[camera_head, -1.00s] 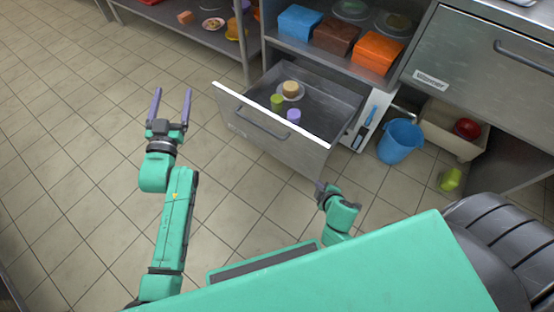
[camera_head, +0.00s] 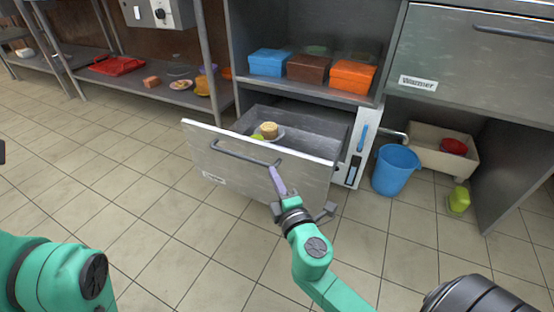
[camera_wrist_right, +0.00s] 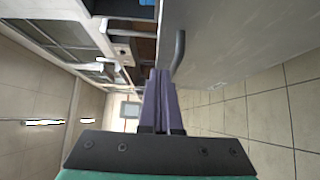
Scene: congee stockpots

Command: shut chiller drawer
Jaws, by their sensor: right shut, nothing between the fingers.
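The chiller drawer (camera_head: 300,175) stands pulled out below the open shelf, with a dark bar handle (camera_head: 232,152) on its metal front. Inside it I see a small plate with a tan round item (camera_head: 269,130) and a bit of something green (camera_head: 257,138). My right gripper (camera_head: 274,172) is shut and empty, its fingertips close to the right end of the handle at the drawer front; I cannot tell if they touch. In the right wrist view the closed fingers (camera_wrist_right: 160,85) lie beside the handle (camera_wrist_right: 179,52). My left gripper is out of view.
Blue (camera_head: 268,62), brown (camera_head: 307,67) and orange (camera_head: 353,76) boxes sit on the shelf above the drawer. A blue bucket (camera_head: 396,170) and a green item (camera_head: 459,199) stand on the floor at right. The tiled floor before the drawer is open.

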